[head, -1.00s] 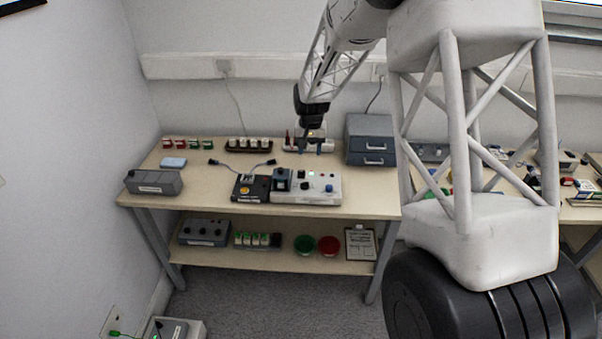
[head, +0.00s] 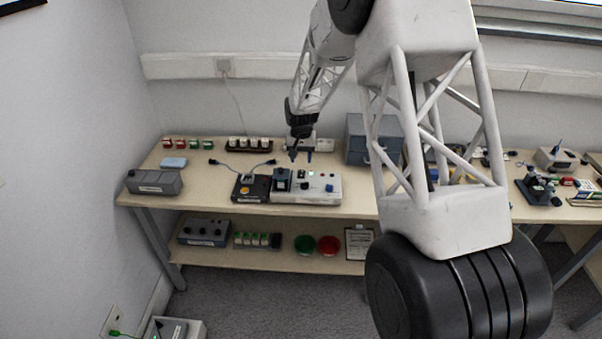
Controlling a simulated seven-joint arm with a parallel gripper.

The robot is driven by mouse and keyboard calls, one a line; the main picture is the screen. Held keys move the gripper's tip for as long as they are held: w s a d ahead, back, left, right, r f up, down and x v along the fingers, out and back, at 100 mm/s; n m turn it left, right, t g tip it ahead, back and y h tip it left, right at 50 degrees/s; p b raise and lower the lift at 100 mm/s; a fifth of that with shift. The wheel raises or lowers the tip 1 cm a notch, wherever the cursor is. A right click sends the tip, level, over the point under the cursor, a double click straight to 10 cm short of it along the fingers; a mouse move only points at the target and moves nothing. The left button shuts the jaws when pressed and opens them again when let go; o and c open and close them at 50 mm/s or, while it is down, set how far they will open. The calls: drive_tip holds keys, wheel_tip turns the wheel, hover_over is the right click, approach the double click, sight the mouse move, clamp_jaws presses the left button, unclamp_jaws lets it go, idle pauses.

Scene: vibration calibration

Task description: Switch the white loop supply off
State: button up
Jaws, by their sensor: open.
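A white box (head: 309,196) with a blue knob (head: 329,188), black controls and small green and red spots on its top lies at the front of the bench; it looks like the white loop supply, but its label is too small to read. A dark block (head: 282,178) stands at its left end. My gripper (head: 300,156) is open and empty, pointing down above and behind the white box, apart from it. The switch position cannot be made out at this size.
A black unit with a yellow disc (head: 246,191) touches or nearly touches the box's left side. A grey box (head: 154,182) stands at the left end. A grey drawer cabinet (head: 370,140) is at the back right. A rack of white-topped pieces (head: 249,145) stands behind.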

sight(301, 176)
drive_tip(key=shift+f, duration=3.7)
drive_tip(key=shift+c, duration=0.2)
clamp_jaws()
drive_tip(key=shift+w+g, duration=0.1)
drive_tip(key=shift+g, duration=0.3)
drive_tip(key=shift+w+r+g, duration=0.2)
drive_tip(key=shift+w+g, duration=0.05)
drive_tip(key=shift+g, duration=0.85)
